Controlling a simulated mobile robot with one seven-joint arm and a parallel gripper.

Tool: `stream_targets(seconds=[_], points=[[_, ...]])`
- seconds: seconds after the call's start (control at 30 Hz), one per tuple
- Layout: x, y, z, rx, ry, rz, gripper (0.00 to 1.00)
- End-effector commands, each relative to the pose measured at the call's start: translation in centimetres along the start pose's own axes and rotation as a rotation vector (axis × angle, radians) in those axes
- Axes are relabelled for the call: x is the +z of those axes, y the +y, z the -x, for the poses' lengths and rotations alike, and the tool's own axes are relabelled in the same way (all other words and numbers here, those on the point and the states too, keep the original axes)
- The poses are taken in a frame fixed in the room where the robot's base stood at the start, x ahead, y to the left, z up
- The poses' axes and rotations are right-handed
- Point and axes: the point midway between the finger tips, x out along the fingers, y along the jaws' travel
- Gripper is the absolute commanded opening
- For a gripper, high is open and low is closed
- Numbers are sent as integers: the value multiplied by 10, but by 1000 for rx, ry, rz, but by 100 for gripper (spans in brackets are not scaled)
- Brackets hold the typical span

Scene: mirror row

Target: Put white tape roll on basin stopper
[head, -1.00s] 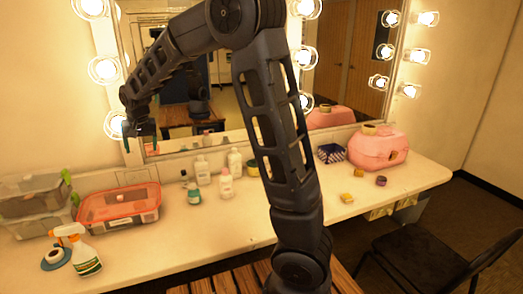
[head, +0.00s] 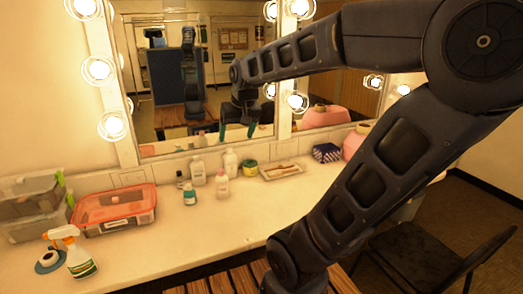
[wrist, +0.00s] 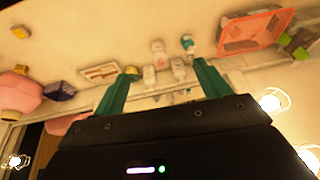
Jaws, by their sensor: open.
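A small white ring with a dark centre, which looks like the white tape roll (head: 48,257), is at the far left of the counter in the head view. It appears to lie on a flat blue disc, which looks like the basin stopper (head: 38,268); exact contact is too small to tell. My gripper (head: 237,131) is raised in front of the mirror, well right of them and apart from them. In the wrist view its green fingers (wrist: 163,70) are spread with nothing between them. The roll and disc cannot be made out in the wrist view.
A spray bottle (head: 79,254) stands right beside the disc. Behind are clear stacked boxes (head: 32,207) and a red-lidded container (head: 115,208). The counter's front middle is clear.

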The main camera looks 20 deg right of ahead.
Motion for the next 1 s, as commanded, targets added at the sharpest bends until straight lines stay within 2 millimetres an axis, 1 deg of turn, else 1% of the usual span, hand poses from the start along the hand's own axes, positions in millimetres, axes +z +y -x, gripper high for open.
stream_targets(seconds=[0.03, 0.2, 0.3, 0.4, 0.53, 1.0], points=[[15, 10, 5, 11, 10, -6, 75], [60, 31, 12, 47, 27, -5, 75], [79, 38, 13, 64, 31, -3, 75], [91, 42, 13, 75, 34, -3, 75], [97, 44, 12, 81, 34, -2, 75], [97, 44, 12, 81, 34, -1, 75]])
